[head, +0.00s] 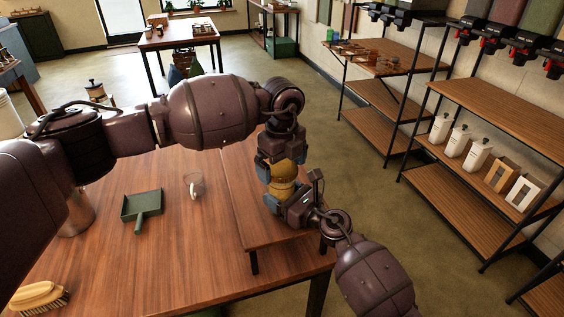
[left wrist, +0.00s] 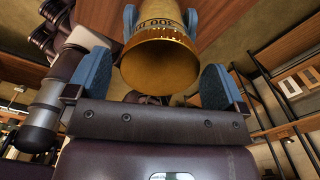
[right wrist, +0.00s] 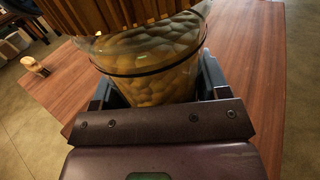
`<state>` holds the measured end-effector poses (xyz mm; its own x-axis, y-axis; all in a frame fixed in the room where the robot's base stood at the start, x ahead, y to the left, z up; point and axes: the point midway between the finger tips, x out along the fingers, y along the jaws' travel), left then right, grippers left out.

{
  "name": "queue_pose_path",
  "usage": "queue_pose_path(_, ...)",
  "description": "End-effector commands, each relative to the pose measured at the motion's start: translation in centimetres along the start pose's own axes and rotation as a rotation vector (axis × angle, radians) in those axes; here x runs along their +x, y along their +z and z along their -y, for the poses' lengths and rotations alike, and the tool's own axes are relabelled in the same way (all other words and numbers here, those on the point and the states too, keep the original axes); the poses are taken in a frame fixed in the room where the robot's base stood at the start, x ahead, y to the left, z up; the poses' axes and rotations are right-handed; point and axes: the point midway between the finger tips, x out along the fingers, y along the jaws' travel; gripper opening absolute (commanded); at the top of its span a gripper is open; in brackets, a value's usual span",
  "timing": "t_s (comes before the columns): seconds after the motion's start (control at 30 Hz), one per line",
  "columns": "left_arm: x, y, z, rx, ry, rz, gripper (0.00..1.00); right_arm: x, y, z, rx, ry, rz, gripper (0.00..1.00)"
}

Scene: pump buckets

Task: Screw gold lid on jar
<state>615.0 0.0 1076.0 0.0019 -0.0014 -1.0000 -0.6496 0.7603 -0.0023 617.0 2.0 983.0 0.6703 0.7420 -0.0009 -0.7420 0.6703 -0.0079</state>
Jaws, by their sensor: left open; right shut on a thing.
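The gold lid (head: 284,169) sits at the top of the jar and shows between the open fingers of my left gripper (head: 282,164). In the left wrist view the lid (left wrist: 160,60) is between two blue finger pads, with a gap at its right side. The clear jar (right wrist: 150,65) holds pale, pebble-like pieces. My right gripper (head: 287,205) is shut on the jar from the side. In the right wrist view the lid's ribbed rim (right wrist: 130,14) is over the jar's mouth. I cannot tell how tightly it is seated.
The jar is over a raised wooden board (head: 245,190) on the table's right side. A glass mug (head: 194,185), a green dustpan (head: 143,207) and a brush (head: 39,296) lie on the table (head: 170,260) to the left. Shelves (head: 480,180) stand at the right, across open floor.

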Motion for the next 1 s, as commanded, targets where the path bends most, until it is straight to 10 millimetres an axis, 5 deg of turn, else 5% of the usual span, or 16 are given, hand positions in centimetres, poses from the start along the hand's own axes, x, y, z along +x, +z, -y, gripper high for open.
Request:
queue_pose_path(0.37,-0.02,0.01,-0.01,0.0,0.0,0.0,0.49,-0.01,-0.03,0.0,-0.001,0.0,-0.001,0.02)
queue_pose_path(0.57,-0.02,0.02,-0.01,0.064,0.0,0.0,0.49,-0.01,-0.02,0.0,-0.001,0.0,-0.001,0.02)
queue_pose_path(1.0,-0.03,0.03,0.0,0.672,0.0,0.001,0.49,-0.01,-0.02,0.0,-0.001,0.0,-0.001,0.02)
